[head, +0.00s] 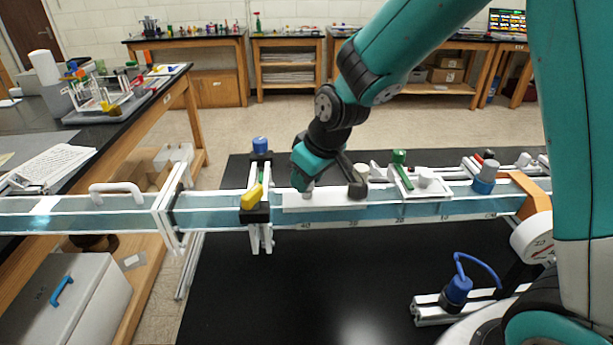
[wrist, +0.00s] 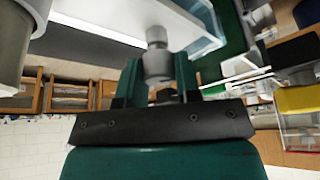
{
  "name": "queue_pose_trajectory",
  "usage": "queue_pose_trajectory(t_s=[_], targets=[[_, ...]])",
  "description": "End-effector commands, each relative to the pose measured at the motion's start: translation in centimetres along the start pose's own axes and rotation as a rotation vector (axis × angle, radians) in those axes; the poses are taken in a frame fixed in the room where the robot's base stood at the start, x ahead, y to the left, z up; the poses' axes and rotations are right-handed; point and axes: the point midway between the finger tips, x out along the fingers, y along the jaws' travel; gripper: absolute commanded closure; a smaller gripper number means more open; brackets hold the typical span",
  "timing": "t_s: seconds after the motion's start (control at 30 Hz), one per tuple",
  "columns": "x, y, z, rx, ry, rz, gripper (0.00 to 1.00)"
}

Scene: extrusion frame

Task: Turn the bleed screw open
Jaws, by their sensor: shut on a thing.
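The bleed screw (wrist: 157,66) is a small grey metal knob, on a short stem from a white plate, in the upper middle of the wrist view. My gripper (wrist: 157,72) has its two teal fingers on either side of the knob and is shut on it. In the head view, my gripper (head: 306,180) reaches down to the left part of the white plate (head: 335,203). Only the lower end of the screw (head: 308,188) shows there below the fingers. I cannot tell from these frames how far the screw is turned.
A grey knob with a black collar (head: 358,182) stands close right of my gripper. Farther right are a green-handled valve (head: 402,172) and a blue-and-grey fitting (head: 485,178). The black surface (head: 330,285) in front is mostly clear.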

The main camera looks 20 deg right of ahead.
Motion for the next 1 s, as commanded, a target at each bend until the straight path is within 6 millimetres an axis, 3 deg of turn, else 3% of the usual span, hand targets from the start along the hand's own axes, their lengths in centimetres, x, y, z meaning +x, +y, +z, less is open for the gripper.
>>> queue_pose_trajectory(t_s=[0.03, 0.07, 0.13, 0.17, 0.43, 0.57, 0.67, 1.0], targets=[[0.0, 0.0, 0.0, 0.001, -0.002, 0.001, 0.93], [0.0, 0.0, 0.0, 0.001, -0.002, 0.001, 0.62], [0.0, 0.0, 0.0, 0.001, -0.002, 0.001, 0.46], [0.0, 0.0, 0.0, 0.001, -0.001, 0.001, 0.43], [-0.1, 0.0, 0.0, 0.001, 0.0, 0.001, 0.43], [-1.1, 0.1, -0.1, 0.001, 0.004, 0.002, 0.43], [-2.9, 0.1, -0.1, 0.001, 0.005, 0.003, 0.43], [-11.6, 0.1, -0.1, 0.002, 0.007, 0.005, 0.43]])
